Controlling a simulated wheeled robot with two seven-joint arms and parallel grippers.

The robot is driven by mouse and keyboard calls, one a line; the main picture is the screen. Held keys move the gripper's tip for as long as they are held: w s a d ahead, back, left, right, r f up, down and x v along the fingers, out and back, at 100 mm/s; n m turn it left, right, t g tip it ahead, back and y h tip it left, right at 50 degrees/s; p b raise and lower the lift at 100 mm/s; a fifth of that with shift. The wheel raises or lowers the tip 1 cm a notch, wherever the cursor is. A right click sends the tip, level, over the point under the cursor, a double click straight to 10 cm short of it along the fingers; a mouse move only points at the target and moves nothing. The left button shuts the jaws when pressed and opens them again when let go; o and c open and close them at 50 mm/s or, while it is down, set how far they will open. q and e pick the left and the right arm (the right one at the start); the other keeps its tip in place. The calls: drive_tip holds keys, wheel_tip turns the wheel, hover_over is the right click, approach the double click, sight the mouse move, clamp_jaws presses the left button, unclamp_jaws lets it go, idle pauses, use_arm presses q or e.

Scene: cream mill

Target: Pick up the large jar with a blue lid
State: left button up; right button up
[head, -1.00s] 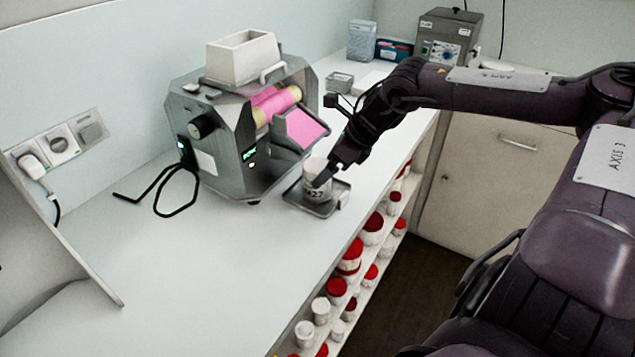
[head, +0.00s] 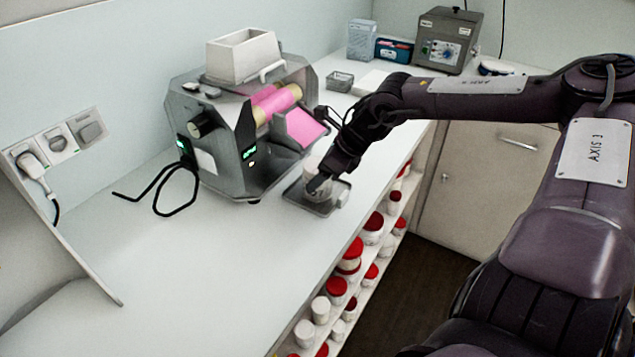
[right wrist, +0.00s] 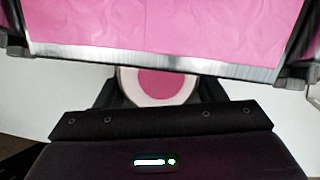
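A white jar (head: 311,165) stands upright on the small metal tray (head: 322,208) in front of the mill. In the right wrist view the jar (right wrist: 160,86) is lidless, with pink inside. I see no blue lid on any jar. My right gripper (head: 320,182) is at this jar, covering much of its side. In the right wrist view its dark fingers lie on both sides of the jar, close to its rim; whether they press on it I cannot tell. My left gripper is not in view.
The mill (head: 240,130) with pink rollers stands right behind the jar, its pink apron (head: 303,127) just above. Red- and white-lidded jars (head: 336,287) fill the shelves below the counter edge. The counter's front left (head: 190,270) is clear.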

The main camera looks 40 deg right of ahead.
drive_tip(key=c, duration=0.4)
drive_tip(key=shift+d+r+b, duration=0.1)
drive_tip(key=shift+r+b, duration=0.45)
drive_tip(key=shift+r, duration=1.35)
drive_tip(key=shift+s+d, duration=0.5)
drive_tip(key=shift+s, duration=0.35)
drive_tip(key=shift+s+d, duration=0.1)
drive_tip(key=shift+s, duration=0.35)
drive_tip(key=shift+s+d, duration=0.35)
drive_tip(key=shift+s, duration=0.3)
drive_tip(key=shift+s+d, duration=0.3)
drive_tip(key=shift+s, duration=0.3)
drive_tip(key=shift+s+d+f+b, duration=0.1)
drive_tip(key=shift+s+d+b, duration=0.65)
drive_tip(key=shift+s, duration=1.05)
drive_tip(key=shift+s+d+r+b, duration=0.1)
drive_tip(key=shift+s+d+b, duration=0.35)
drive_tip(key=shift+s+d, duration=1.05)
drive_tip(key=shift+s+d+f+b, duration=0.1)
drive_tip(key=shift+s+d+b, duration=0.45)
drive_tip(key=shift+s, duration=1.6)
